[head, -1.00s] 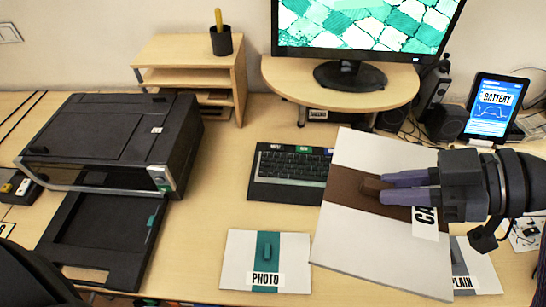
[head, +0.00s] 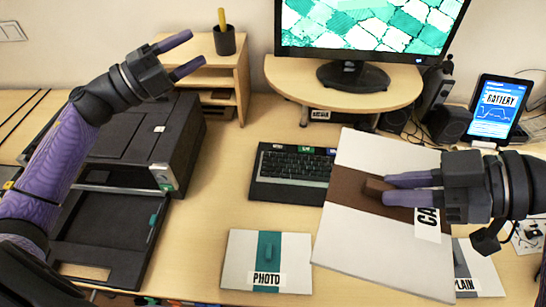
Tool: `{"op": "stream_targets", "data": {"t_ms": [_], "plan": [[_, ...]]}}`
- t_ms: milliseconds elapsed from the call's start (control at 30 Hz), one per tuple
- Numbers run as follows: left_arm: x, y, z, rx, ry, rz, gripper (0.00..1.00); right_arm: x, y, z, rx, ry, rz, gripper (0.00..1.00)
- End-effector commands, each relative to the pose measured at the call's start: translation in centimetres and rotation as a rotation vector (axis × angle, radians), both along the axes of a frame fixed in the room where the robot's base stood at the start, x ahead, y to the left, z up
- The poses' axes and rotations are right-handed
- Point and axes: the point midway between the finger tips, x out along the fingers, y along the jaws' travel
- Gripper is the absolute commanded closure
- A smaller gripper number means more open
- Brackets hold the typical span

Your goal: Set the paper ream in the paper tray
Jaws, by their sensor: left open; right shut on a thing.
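My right gripper (head: 385,190) is shut on the brown tab of a white ream with a brown band (head: 345,200) and a label starting "CA". It holds this ream tilted above the desk at the right. A ream labelled PHOTO (head: 240,262), white with a teal band, lies flat on the desk. A ream labelled PLAIN (head: 482,272) lies partly hidden under the held one. The black paper tray (head: 112,228) extends from the front of the printer (head: 135,140) and looks empty; my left arm covers part of it. My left gripper (head: 183,52) is open and empty above the printer.
A keyboard (head: 292,175) lies mid-desk, behind the PHOTO ream. A wooden shelf (head: 243,80) with a pen cup (head: 224,41) stands behind the printer.

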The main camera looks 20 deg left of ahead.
Motion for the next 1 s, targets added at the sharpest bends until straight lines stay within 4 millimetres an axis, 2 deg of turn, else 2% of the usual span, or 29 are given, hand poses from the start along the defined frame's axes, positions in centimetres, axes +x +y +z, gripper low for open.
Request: {"op": "stream_targets", "data": {"t_ms": [33,100,167,200,300,433,700,1000], "plan": [[-1.4,-3.5,1.2,0.105,-0.053,-0.148,0.46,0.0,0.0,0.0,0.0,0.0,0.0,1.0],[-4.3,-8.2,1.8,0.274,-0.119,-0.373,0.46,0.0,0.0,0.0,0.0,0.0,0.0,1.0],[-6.9,-11.4,1.2,0.401,-0.153,-0.546,0.46,0.0,0.0,0.0,0.0,0.0,0.0,1.0],[-6.7,-12.8,-1.5,0.341,-0.07,-0.557,0.46,0.0,0.0,0.0,0.0,0.0,0.0,1.0],[-7.5,-15.9,-5.4,0.276,0.046,-0.603,0.46,0.0,0.0,0.0,0.0,0.0,0.0,1.0],[-8.4,-18.3,-7.7,0.234,0.119,-0.635,0.46,0.0,0.0,0.0,0.0,0.0,0.0,1.0],[-8.3,-19.8,-8.2,0.223,0.135,-0.642,0.46,0.0,0.0,0.0,0.0,0.0,0.0,1.0],[-6.4,-26.8,-8.1,0.221,0.131,-0.642,0.46,0.0,0.0,0.0,0.0,0.0,0.0,1.0]]}}
